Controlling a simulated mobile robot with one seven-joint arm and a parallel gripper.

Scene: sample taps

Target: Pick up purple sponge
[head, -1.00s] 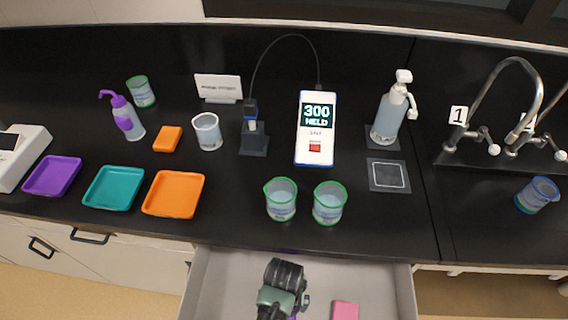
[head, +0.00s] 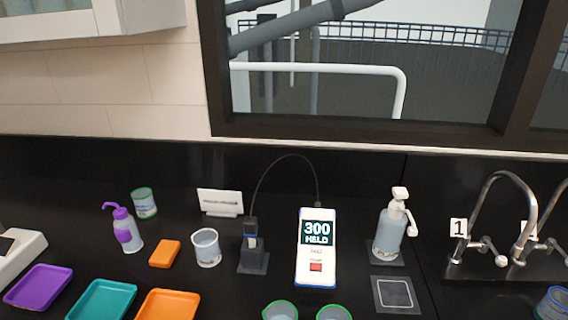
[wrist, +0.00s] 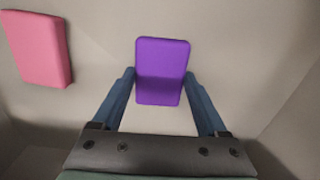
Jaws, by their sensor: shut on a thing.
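The purple sponge (wrist: 162,71) is a flat rounded block in the wrist view, between the two blue fingers of my gripper (wrist: 161,82). The fingers press on its left and right sides, so my gripper is shut on it. Its far end sticks out past the fingertips. The pale surface of the drawer lies behind it; I cannot tell how far it is from that surface. The head view now shows neither the sponge nor my gripper.
A pink sponge (wrist: 38,48) lies at the upper left in the wrist view, apart from my gripper. Drawer walls (wrist: 287,105) rise at the right. In the head view, the black counter holds a meter (head: 316,250), a soap dispenser (head: 390,232), trays, beakers and taps.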

